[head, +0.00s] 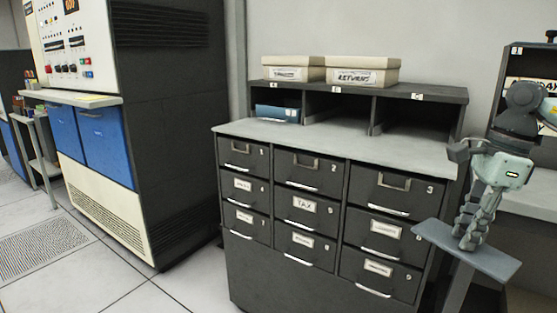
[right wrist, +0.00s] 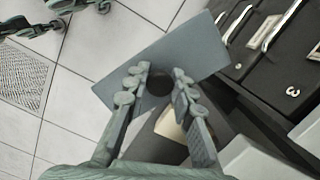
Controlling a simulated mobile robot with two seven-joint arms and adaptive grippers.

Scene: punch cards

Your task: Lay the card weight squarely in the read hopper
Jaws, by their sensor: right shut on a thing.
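The card weight looks to be a flat blue-grey plate (head: 492,262) with a dark round knob, which shows in the right wrist view (right wrist: 205,62). My right gripper (head: 467,243) points down at the far right of the head view. It is shut on the knob, one finger on each side, in the right wrist view (right wrist: 160,76). The plate hangs in front of the cabinet's right side, roughly level. Greenish parts at the top left of the right wrist view look like my left gripper (right wrist: 55,18), cut off by the frame edge. I cannot make out the read hopper.
A dark drawer cabinet (head: 300,265) with a grey top (head: 330,140) and open cubbies stands in the middle. Two labelled boxes (head: 362,75) lie above. A machine with blue panels (head: 105,142) stands left. A counter (head: 535,203) is behind my right arm. Floor at left is clear.

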